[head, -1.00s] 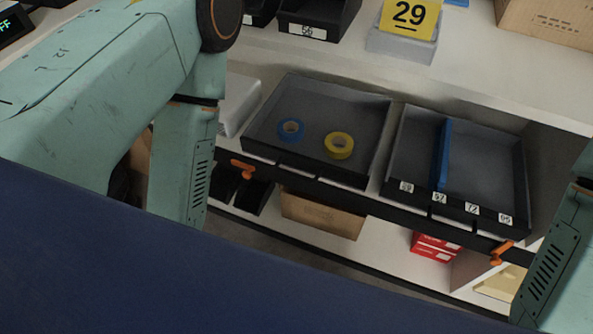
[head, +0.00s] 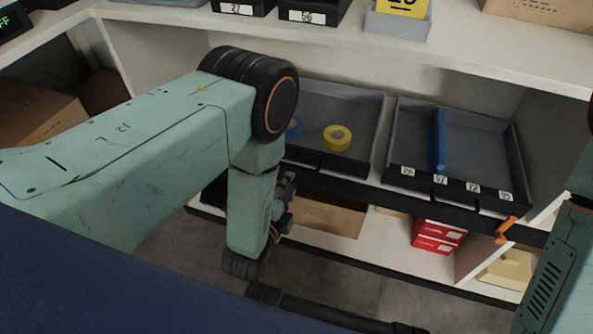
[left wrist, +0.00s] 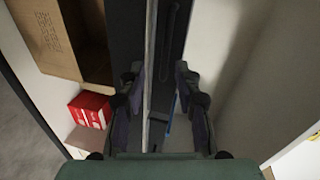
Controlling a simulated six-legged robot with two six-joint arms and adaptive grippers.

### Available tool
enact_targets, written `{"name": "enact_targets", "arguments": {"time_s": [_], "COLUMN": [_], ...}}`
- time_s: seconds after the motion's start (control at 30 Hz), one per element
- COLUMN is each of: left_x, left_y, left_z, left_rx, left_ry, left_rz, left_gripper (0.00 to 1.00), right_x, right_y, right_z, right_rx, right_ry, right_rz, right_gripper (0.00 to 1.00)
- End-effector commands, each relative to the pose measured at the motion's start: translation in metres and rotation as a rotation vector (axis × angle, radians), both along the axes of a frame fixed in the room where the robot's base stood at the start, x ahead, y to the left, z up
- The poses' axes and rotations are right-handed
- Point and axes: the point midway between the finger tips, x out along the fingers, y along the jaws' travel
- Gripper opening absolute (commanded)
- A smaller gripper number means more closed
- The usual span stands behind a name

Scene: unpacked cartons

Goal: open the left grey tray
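The left grey tray (head: 362,112) sits in the shelf below the countertop, its left part hidden behind my left arm. A yellow tape roll (head: 337,138) and a partly hidden blue tape roll (head: 294,128) lie in it. Its dark front shows a handle (head: 306,162). My left gripper (head: 284,198) is low in front of the tray, partly hidden by its arm. In the left wrist view its fingers (left wrist: 158,72) are apart, with a dark panel and a thin pale edge beyond and between them; contact cannot be told. My right gripper is out of view.
The right grey tray (head: 478,150) has a blue divider (head: 439,138). An orange latch (head: 505,230) is at its front right. Below are red boxes (head: 437,236) and a cardboard box (head: 325,215). Black bins (head: 310,12) stand on the countertop.

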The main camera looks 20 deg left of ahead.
Motion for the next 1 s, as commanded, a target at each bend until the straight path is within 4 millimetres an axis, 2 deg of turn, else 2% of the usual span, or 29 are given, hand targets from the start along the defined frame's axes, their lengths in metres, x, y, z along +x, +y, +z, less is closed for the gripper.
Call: {"name": "enact_targets", "arguments": {"time_s": [0.1, 0.27, 0.5, 0.7, 1.0], "left_x": [0.003, 0.012, 0.048, 0.071, 0.077], "left_y": [0.0, 0.0, -0.001, -0.002, -0.002], "left_z": [0.007, 0.005, -0.004, -0.009, -0.01], "left_rx": [0.088, 0.116, 0.114, 0.114, 0.114], "left_ry": [-0.034, -0.039, -0.038, -0.035, -0.032], "left_rz": [-0.018, -0.024, -0.025, -0.025, -0.026], "left_gripper": [0.33, 0.33, 0.33, 0.33, 0.33], "right_x": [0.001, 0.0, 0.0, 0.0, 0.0], "right_y": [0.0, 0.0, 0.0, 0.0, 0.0], "right_z": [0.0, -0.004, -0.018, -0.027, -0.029], "right_rx": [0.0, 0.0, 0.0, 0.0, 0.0], "right_ry": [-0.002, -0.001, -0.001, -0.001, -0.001], "right_rz": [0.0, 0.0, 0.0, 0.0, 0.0], "right_gripper": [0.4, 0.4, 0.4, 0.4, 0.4]}}
